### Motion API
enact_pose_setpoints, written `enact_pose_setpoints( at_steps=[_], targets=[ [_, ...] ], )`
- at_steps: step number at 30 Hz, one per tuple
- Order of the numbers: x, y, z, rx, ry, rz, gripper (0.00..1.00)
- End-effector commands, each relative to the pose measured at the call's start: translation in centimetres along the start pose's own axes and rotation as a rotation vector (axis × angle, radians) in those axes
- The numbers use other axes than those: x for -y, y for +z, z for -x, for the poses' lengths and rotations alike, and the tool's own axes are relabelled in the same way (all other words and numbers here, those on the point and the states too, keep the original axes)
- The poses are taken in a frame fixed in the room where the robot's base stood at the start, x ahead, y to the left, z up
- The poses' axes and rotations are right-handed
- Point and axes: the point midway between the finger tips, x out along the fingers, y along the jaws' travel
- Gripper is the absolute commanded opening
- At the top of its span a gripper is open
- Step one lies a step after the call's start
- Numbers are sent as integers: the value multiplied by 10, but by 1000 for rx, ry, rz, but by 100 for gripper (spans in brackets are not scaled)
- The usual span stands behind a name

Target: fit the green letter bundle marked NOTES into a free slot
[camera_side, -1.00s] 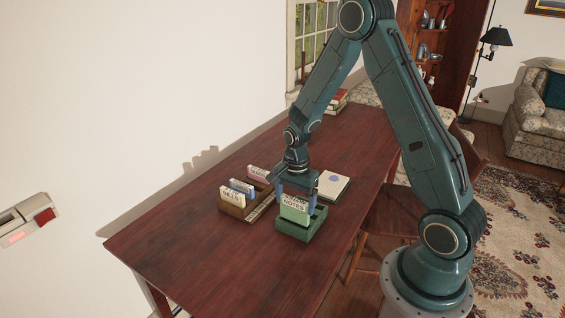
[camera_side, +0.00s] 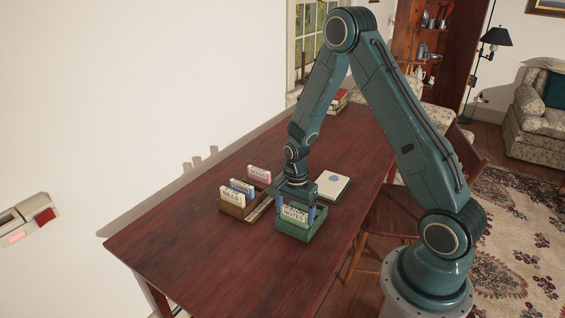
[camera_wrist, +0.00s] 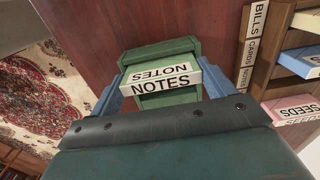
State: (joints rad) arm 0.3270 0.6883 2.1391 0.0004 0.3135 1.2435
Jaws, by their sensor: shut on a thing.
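The green letter bundle marked NOTES (camera_side: 294,214) is low in a small green box (camera_side: 300,235) on the table. In the wrist view its white label (camera_wrist: 160,81) faces up between the jaws. My gripper (camera_side: 297,207) is shut on it, a blue finger at each end. The brown slotted rack (camera_side: 262,208) stands to the left of the box. It holds a cream bundle (camera_side: 232,198), a blue bundle (camera_side: 242,187) and a pink bundle (camera_side: 259,173), with a gap between blue and pink. The wrist view shows slot labels (camera_wrist: 252,48) along the rack's edge, including BILLS and NOTES.
A cream book or pad (camera_side: 332,186) with a blue spot lies behind and right of the green box. Several books (camera_side: 340,100) are stacked at the table's far end. The near part of the red-brown table (camera_side: 220,270) is clear.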

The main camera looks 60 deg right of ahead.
Motion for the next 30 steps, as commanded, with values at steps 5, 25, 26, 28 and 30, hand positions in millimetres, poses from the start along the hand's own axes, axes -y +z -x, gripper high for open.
enact_pose_setpoints(
  at_steps=[5,25,26,28,30],
  targets=[
    [0,0,-2,0,0,0,100],
    [1,0,22,-1,-3,0,100],
    [1,0,26,-1,-3,0,100],
    [0,0,34,-1,-3,0,100],
    [1,0,44,-1,-4,0,100]
  ],
)
